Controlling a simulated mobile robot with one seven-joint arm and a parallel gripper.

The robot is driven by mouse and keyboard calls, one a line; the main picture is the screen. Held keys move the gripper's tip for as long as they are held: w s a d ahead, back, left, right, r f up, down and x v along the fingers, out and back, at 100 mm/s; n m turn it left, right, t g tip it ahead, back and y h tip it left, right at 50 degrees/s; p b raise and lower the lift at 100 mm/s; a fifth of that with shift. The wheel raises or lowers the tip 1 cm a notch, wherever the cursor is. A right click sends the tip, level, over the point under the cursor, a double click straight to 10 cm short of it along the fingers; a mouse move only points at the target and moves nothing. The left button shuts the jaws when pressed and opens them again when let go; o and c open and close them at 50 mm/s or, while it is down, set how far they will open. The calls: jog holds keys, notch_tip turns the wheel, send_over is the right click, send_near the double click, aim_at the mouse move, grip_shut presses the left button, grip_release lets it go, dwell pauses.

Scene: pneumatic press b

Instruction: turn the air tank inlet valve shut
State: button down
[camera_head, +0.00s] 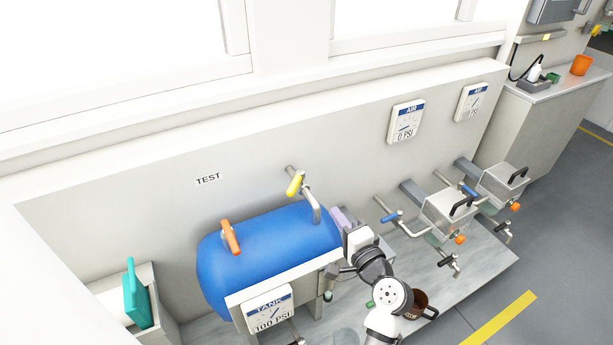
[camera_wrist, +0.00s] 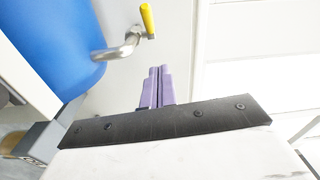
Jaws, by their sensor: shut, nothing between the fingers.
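The blue air tank (camera_head: 268,252) lies against the wall, and its gauge (camera_head: 268,308) reads 100 PSI. A bent metal pipe (camera_head: 312,203) runs from the wall to the tank's right end and carries a valve with a yellow lever (camera_head: 295,184). An orange lever (camera_head: 231,237) stands on top of the tank. My gripper (camera_head: 336,214) is shut and empty, just right of the tank and below the pipe. In the wrist view, the purple fingers (camera_wrist: 159,70) are together, and the yellow lever (camera_wrist: 147,20) is beyond them, slightly left, not touched.
Two grey presses (camera_head: 447,212) (camera_head: 503,184) with blue-handled valves stand on the bench to the right. Two AIR gauges (camera_head: 405,121) (camera_head: 472,102) hang on the wall. A brown mug (camera_head: 420,304) is beside my arm. The wall above the tank is mostly clear.

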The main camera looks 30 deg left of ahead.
jog(key=d+f+m, duration=0.1)
jog(key=p, duration=0.3)
send_near(299, 183)
jog(key=w, duration=0.3)
jog(key=a+p, duration=0.1)
jog(key=a, duration=0.2)
jog(key=shift+s+a+g, duration=0.15)
jog(key=shift+a+g, duration=0.15)
jog(key=shift+a, duration=0.05)
jog(key=shift+s+a+f, duration=0.1)
jog(key=shift+a+f, duration=0.05)
jog(key=shift+a, duration=0.35)
